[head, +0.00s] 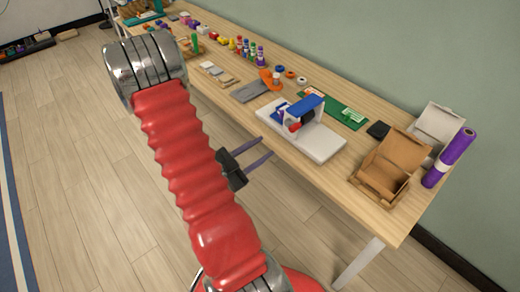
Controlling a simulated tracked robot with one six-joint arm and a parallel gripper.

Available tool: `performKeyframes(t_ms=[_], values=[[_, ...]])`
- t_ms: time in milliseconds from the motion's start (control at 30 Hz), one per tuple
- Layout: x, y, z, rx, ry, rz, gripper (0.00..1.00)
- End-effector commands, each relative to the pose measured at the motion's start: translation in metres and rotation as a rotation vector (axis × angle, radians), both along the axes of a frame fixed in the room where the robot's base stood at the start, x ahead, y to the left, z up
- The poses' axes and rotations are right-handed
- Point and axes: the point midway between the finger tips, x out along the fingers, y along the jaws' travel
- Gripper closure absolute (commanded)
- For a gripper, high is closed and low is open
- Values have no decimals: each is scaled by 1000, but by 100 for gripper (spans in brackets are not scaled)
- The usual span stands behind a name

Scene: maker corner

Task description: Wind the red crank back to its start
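A device with a white base (322,145) stands on the table near its front edge. It carries a blue and white upright part (305,107). A small red part (294,127) shows at the front of the upright; it looks like the red crank, but it is too small to tell its angle. My gripper (267,146) is in front of the table, left of and nearer than the device. Its two thin fingers point toward the device and stand apart, with nothing between them.
An open cardboard box (385,172), a white box (437,125) and a purple roll (450,158) stand right of the device. A green board (340,111) lies behind it, a grey plate (249,92) to its left. Small coloured items line the far table.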

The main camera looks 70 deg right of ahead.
Motion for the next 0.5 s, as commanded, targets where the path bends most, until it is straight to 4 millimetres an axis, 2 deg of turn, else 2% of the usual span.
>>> performKeyframes(t_ms=[167,500], values=[[-1,-3,8,-14,-18,-7,76],[-2,-19,67,-44,-108,-57,100]])
